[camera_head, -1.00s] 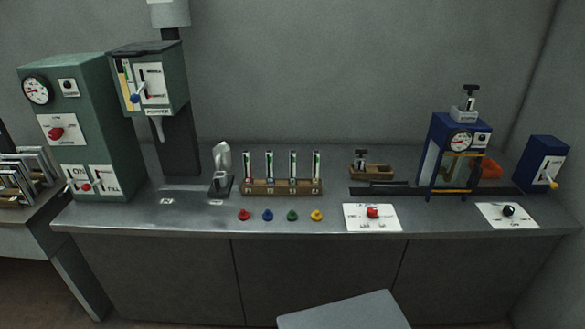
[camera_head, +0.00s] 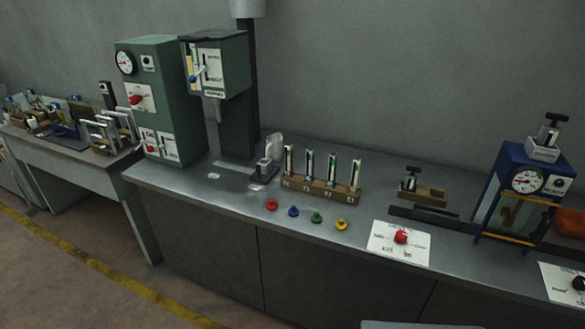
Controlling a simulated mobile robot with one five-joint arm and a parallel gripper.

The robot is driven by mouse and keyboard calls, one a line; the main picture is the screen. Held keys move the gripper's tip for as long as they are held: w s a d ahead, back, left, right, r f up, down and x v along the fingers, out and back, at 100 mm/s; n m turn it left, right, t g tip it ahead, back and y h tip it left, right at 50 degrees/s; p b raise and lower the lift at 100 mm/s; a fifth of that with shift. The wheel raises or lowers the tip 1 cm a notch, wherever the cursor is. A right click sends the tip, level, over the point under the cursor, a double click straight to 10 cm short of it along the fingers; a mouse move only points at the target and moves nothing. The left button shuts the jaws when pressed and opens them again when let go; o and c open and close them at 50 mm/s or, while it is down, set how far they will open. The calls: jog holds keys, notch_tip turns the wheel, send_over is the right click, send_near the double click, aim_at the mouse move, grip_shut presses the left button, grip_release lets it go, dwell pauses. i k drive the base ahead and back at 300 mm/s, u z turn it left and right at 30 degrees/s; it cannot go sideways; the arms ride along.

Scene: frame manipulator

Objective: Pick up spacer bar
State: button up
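My gripper is not in view. I cannot tell for certain which thing is the spacer bar. A long dark bar (camera_head: 434,219) lies flat on the metal bench in front of a small wooden tray. Several silver frame-like pieces (camera_head: 108,130) stand upright in a holder on the table at the left; their details are too small to read. Several upright clear tubes with coloured contents (camera_head: 331,169) stand in a wooden rack (camera_head: 320,188) at the middle of the bench.
A green machine (camera_head: 160,95) and a dark column stand at the bench's back left. A blue gauge machine (camera_head: 525,195) stands at the right. Coloured buttons (camera_head: 317,217) and a red-knob panel (camera_head: 400,240) line the front. The side table (camera_head: 75,160) is crowded. Open floor (camera_head: 60,280) lies front left.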

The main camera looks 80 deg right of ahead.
aim_at(288, 147)
jog(key=z, duration=1.65)
jog(key=i, duration=0.4)
jog(key=z, duration=0.15)
